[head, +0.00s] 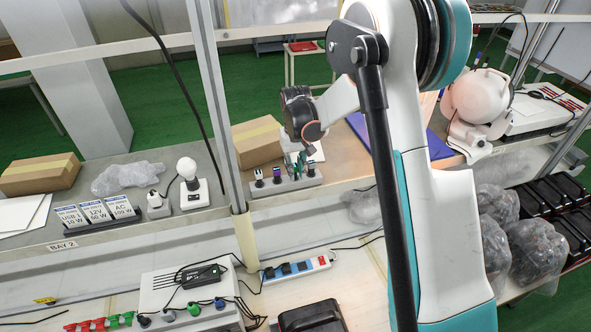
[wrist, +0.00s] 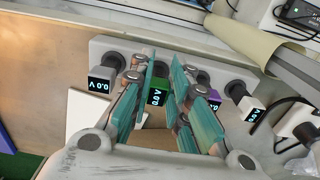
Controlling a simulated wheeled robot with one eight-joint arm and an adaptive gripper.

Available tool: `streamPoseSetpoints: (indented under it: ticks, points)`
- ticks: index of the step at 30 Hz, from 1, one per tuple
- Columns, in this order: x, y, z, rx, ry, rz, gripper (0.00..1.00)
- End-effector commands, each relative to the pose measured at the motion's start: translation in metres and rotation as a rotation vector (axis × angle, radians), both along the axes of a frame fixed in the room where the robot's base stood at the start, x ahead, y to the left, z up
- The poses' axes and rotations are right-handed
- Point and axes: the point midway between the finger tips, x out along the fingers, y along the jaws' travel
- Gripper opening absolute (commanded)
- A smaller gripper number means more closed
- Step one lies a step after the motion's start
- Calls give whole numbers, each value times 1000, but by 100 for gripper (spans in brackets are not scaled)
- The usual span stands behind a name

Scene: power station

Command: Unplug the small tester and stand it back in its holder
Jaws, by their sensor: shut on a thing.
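My gripper (wrist: 160,92) is shut on a small green tester (wrist: 157,97), its display reading 0.0 V. In the head view my gripper (head: 300,150) is over the right part of the grey holder (head: 287,184) on the back bench. The holder also shows in the wrist view (wrist: 103,47). The fingers hide part of the green tester; I cannot tell whether it is fully seated. A grey tester (wrist: 101,82), a purple tester (wrist: 211,99) and a white tester (wrist: 250,108) stand in the same row.
A cardboard box (head: 256,142) is close behind the holder. A metal post (head: 214,100) rises left of it. A power strip (head: 296,269) with black plugs lies on the front bench. A bulb lamp (head: 190,185) and label cards (head: 96,212) stand left.

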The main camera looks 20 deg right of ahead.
Motion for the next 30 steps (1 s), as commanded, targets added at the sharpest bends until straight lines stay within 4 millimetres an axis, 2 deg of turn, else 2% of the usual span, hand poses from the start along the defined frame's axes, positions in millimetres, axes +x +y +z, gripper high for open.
streamPoseSetpoints:
  ticks: [20,21,24,30]
  points:
    - [0,0,-2,0,0,0,0]
    - [0,0,-2,0,0,0,19]
    - [0,0,-1,0,0,0,40]
    - [0,0,-1,0,0,0,40]
